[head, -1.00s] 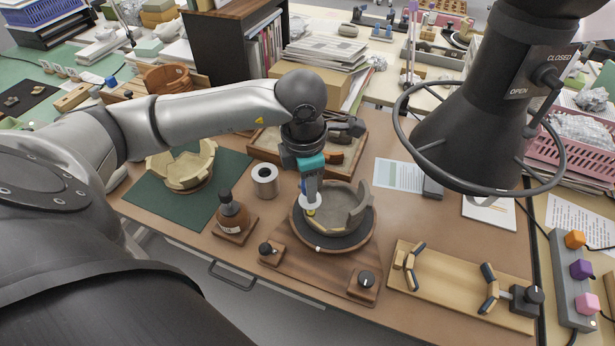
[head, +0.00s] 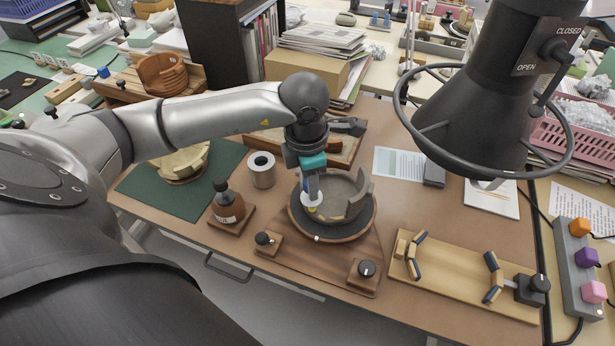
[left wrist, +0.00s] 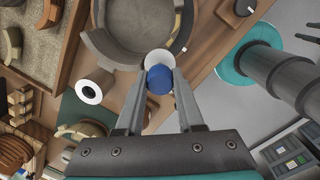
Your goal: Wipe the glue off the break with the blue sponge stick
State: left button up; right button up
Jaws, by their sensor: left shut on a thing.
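The broken grey-beige bowl (head: 354,201) sits on a dark round turntable (head: 330,234), with an uneven wall that is higher at the back right. My left gripper (head: 311,190) is over the bowl's left side, shut on the sponge stick. The stick's white disc (head: 312,201) shows below the fingers, at the bowl's left rim. In the left wrist view, the stick's blue end (left wrist: 160,79) lies between the fingertips, with the white disc beyond it by the bowl wall (left wrist: 104,42). The tip below the disc is hidden, so I cannot tell whether it touches the break. My right gripper is out of view.
A brown bottle (head: 228,206) on a wooden block and a metal-coloured roll (head: 262,170) stand left of the turntable. Another broken bowl (head: 182,163) lies on a green mat (head: 139,190). A wooden jig (head: 455,281) is at the right. A dark lamp-like hood (head: 475,120) hangs above.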

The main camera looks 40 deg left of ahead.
pick_arm(q)
jog(key=shift+s+d+r, duration=0.1)
jog(key=shift+d, duration=0.4)
jog(key=shift+w+d, duration=0.95)
jog(key=shift+d, duration=1.4)
notch_tip(320, 180, up, 8)
jog(key=s+p, duration=0.2)
jog(key=p, duration=0.4)
jog(key=shift+d, duration=0.2)
jog(key=shift+r, duration=0.1)
